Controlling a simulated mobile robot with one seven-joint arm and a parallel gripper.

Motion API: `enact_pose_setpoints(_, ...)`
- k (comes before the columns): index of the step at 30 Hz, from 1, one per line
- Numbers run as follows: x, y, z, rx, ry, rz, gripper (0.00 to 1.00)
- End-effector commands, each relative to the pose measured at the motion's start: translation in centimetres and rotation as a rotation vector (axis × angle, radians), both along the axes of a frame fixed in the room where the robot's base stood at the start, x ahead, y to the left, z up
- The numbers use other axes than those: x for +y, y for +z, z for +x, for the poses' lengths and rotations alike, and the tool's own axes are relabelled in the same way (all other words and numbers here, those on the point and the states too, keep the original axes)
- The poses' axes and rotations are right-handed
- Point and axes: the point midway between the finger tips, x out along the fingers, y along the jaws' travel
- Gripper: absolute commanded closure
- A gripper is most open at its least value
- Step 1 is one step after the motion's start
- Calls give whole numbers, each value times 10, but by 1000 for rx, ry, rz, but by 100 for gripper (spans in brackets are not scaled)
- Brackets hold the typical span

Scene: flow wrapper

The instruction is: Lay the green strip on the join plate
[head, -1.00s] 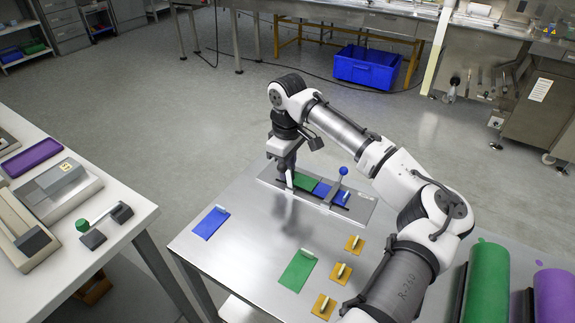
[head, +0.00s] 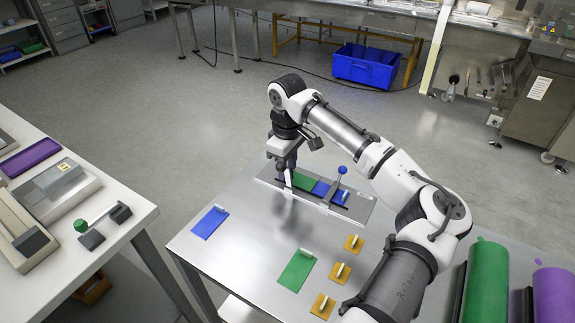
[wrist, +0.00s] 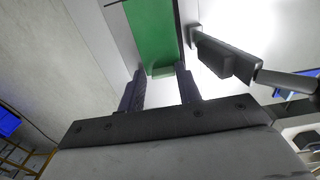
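The join plate (head: 361,209) is a long metal plate on the steel table. A green strip (head: 310,181) lies flat on its left half, beside a blue strip (head: 336,194) with a pale tab on the right half. My gripper (head: 285,183) is low over the plate's left end, at the green strip's outer end. In the wrist view the green strip (wrist: 153,32) runs away from my gripper (wrist: 162,82). Its end tab stands between the fingers, with a small gap on each side, so the gripper looks open. Whether the strip edges meet is hard to tell.
A lever with a blue knob (head: 342,170) stands over the plate. A second green strip (head: 297,271), a blue strip (head: 210,222) and several orange pieces (head: 324,306) lie on the table. Green and purple rolls (head: 486,280) are at right. The table's middle is clear.

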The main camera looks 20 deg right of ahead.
Motion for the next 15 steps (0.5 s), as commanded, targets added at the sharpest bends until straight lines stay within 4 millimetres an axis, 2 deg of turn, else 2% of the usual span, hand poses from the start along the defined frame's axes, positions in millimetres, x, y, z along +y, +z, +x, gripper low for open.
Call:
enact_pose_setpoints(8,5,-2,-4,18,12,6,51)
enact_pose_setpoints(11,5,6,-3,16,12,6,51)
enact_pose_setpoints(15,4,32,-2,9,11,5,51)
